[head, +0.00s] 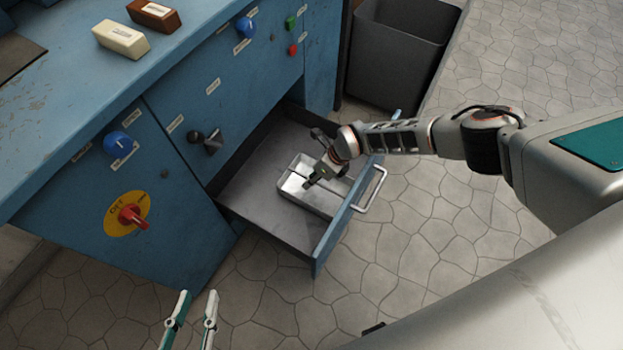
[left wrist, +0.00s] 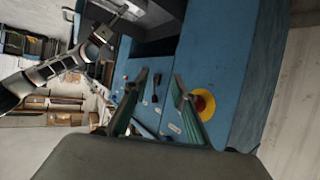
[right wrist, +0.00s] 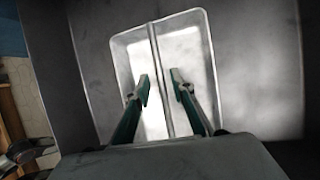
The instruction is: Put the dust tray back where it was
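The dust tray (head: 295,187) is a shallow grey metal tray with a bar running across its middle. It sits inside the pulled-out drawer (head: 262,228) of the blue machine. In the right wrist view the tray (right wrist: 193,55) lies straight below the fingers. My right gripper (head: 318,180) is over the tray; its two fingers are apart, one on each side of the bar (right wrist: 160,82). I cannot tell whether they touch it. My left gripper (head: 198,297) is open and empty, low in front of the machine, away from the tray.
The drawer front carries a bar handle (head: 372,190). A yellow plate with a red switch (head: 131,215) and blue knobs are on the machine face. A grey bin (head: 395,65) stands behind. Two blocks (head: 120,38) lie on the top. The stone floor (head: 440,260) beside the drawer is free.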

